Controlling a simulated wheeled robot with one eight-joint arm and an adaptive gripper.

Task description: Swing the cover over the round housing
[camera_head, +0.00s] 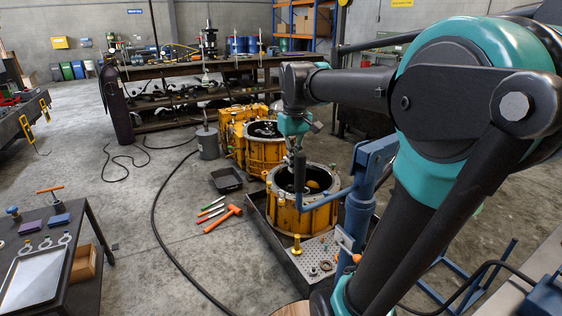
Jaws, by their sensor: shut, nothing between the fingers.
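The round housing (286,222) is a yellow, open-topped drum in a dark tray, right of centre. Its dark inside shows a yellow part. A blue post (359,215) stands at the housing's right. A thin blue bar (327,199) runs from it leftward across the housing, with an upright end close under my gripper; I cannot tell whether they touch. I cannot make out a separate cover with certainty.
A second yellow housing (262,152) stands just behind. A perforated plate (318,258) with small parts lies in front. An orange mallet (223,219) and a black bin (226,180) lie left on the floor.

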